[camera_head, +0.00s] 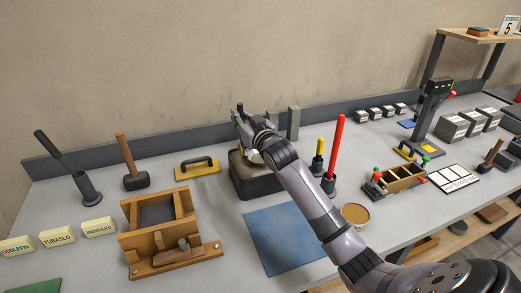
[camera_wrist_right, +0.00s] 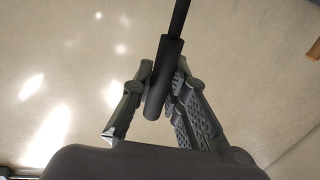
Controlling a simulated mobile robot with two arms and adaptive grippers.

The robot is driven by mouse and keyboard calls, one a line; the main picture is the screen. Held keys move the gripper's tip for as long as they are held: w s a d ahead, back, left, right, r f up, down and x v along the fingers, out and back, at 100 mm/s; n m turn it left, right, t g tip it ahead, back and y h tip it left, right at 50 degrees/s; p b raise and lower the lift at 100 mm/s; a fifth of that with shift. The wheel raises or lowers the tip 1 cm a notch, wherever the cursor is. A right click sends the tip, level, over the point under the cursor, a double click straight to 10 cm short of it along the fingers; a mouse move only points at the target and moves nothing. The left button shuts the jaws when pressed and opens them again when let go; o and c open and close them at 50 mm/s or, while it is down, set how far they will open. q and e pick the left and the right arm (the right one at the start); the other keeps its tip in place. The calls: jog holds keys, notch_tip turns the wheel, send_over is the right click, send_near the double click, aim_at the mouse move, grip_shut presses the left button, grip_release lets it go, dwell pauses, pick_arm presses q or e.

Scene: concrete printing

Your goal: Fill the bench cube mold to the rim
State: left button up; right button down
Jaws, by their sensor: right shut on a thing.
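My right gripper (camera_head: 247,125) is above the dark tub (camera_head: 258,186) at the middle of the bench. In the right wrist view the right gripper (camera_wrist_right: 160,95) is shut on the black handle (camera_wrist_right: 163,80) of a tool, with a thinner dark rod running on from it. The tool's working end cannot be made out. My right arm covers part of the tub, and its contents are mostly hidden. A wooden box mold (camera_head: 129,244) with a wooden clamp stands left of the tub. A smaller mold with red and green knobs (camera_head: 404,180) stands at the right. My left gripper is not in view.
A blue mat (camera_head: 275,240) lies in front of the tub. A yellow float (camera_head: 197,170), a mallet (camera_head: 135,181) and a holder with a dark rod (camera_head: 86,186) are at the left. A red-handled tool (camera_head: 334,150) and a round tin (camera_head: 356,213) stand right of my arm.

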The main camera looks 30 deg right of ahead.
jog(key=shift+f+b, duration=0.65)
jog(key=shift+f, duration=0.7)
jog(key=shift+f+b, duration=0.35)
jog(key=shift+f, duration=0.1)
notch_tip(320, 180, up, 12)
jog(key=p, duration=1)
jog(key=shift+f+p, duration=0.25)
jog(key=shift+p, duration=0.05)
jog(key=shift+f, duration=0.1)
